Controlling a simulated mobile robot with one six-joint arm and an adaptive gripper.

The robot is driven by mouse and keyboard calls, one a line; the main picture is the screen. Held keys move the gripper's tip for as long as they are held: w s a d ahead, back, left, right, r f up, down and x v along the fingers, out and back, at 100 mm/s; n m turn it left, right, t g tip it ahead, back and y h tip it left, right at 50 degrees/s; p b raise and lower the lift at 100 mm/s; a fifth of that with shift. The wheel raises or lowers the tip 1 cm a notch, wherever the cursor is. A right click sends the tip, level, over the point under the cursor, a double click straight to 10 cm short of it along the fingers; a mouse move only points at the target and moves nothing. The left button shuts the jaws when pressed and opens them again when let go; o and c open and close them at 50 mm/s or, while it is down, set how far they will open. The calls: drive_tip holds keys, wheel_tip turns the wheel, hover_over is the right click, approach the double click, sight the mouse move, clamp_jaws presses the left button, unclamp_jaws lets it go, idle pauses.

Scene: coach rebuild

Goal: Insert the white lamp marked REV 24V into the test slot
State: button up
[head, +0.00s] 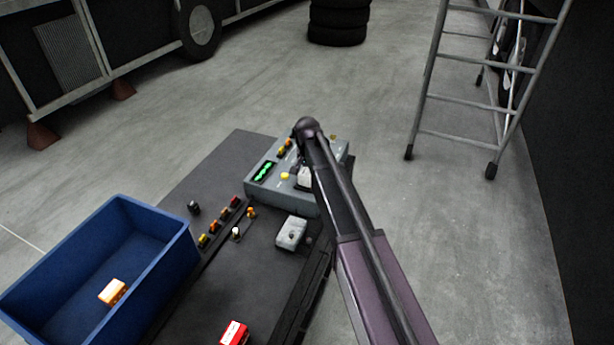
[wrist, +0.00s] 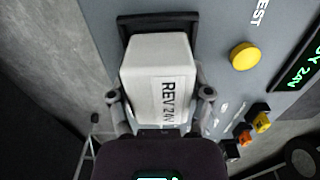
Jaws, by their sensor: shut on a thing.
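The white lamp (wrist: 158,65), marked REV 2.V with part of its print hard to read, is between the fingers of my gripper (wrist: 162,100) in the wrist view. My gripper is shut on it. The lamp's far end lies over the dark-rimmed test slot (wrist: 128,24), beside the word TEST. I cannot tell whether it is inside the slot or just above it. In the head view the white lamp (head: 304,177) shows at the grey tester (head: 290,199), partly hidden by my arm.
The tester has a yellow button (wrist: 245,56) and a green-lit display (wrist: 300,70). A blue bin (head: 165,228) with an orange-white box (head: 112,291) stands left. A red box (head: 234,333), a grey box (head: 291,233) and several small coloured parts lie on the dark bench (head: 215,170).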

sight(307, 170)
drive_tip(key=shift+f+b, duration=0.3)
drive_tip(key=shift+f, duration=0.05)
drive_tip(key=o, duration=0.9)
drive_tip(key=shift+r, duration=0.1)
drive_tip(key=shift+o, duration=0.2)
drive_tip(key=shift+r+p, duration=5.5)
drive_tip(key=shift+p, duration=0.1)
drive_tip(key=shift+s+d, duration=0.1)
drive_tip(key=s+d+f+n+b, duration=0.2)
drive_tip(key=s+d, duration=0.6)
drive_tip(key=s, duration=0.5)
drive_tip(key=s+d+f+n+b, duration=0.2)
drive_tip(key=s+d, duration=0.6)
drive_tip(key=s, duration=0.5)
drive_tip(key=shift+s+f, duration=0.15)
drive_tip(key=shift+s, duration=0.1)
drive_tip(key=shift+d, duration=0.1)
